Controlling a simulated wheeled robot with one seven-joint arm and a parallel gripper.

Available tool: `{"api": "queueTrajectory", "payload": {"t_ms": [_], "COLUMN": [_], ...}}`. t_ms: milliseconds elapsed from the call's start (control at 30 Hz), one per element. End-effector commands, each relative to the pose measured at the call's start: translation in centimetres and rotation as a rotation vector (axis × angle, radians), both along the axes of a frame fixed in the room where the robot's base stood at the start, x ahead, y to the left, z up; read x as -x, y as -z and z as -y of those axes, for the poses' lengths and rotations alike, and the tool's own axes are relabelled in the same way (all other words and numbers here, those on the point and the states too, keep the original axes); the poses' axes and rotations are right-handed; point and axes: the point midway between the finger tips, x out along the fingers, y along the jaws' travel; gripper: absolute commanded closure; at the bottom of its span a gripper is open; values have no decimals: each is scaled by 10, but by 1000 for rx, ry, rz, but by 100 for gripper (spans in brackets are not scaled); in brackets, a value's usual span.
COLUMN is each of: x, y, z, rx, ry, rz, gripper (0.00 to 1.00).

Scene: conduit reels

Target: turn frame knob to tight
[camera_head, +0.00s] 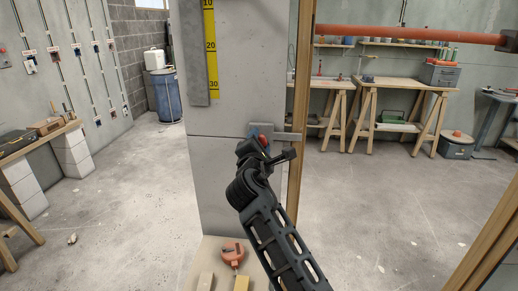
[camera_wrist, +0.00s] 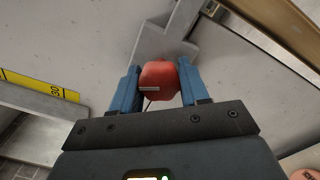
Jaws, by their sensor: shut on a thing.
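The frame knob is a red, rounded knob (camera_wrist: 159,80) on a grey metal bracket (camera_wrist: 165,38). In the wrist view it sits between the two blue fingers of my gripper (camera_wrist: 160,88), which are shut on it from both sides. In the head view the red knob (camera_head: 263,140) shows as a small patch at the bracket (camera_head: 285,136), beside the wooden frame post. My gripper (camera_head: 262,143) reaches up to it there and hides part of it. I cannot read any tight mark or the knob's turn angle.
A wooden post (camera_head: 300,100) stands right of the grey wall column (camera_head: 235,175), which bears a yellow scale (camera_head: 211,50). An orange pipe (camera_head: 410,34) crosses at upper right. An orange tool (camera_head: 232,254) lies below, left of my arm. Floor lies open on both sides.

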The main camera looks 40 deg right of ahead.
Motion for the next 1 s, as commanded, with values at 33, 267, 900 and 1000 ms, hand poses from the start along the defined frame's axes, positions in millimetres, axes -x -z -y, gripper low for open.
{"api": "queueTrajectory", "payload": {"t_ms": [33,267,900,1000], "x": [0,0,0,0], "y": [4,4,4,4], "z": [-1,0,-1,-1], "rx": [-26,-161,-536,-595], "ry": [-1,0,-1,-1], "rz": [36,208,688,761], "gripper": [86,86,86,86]}}
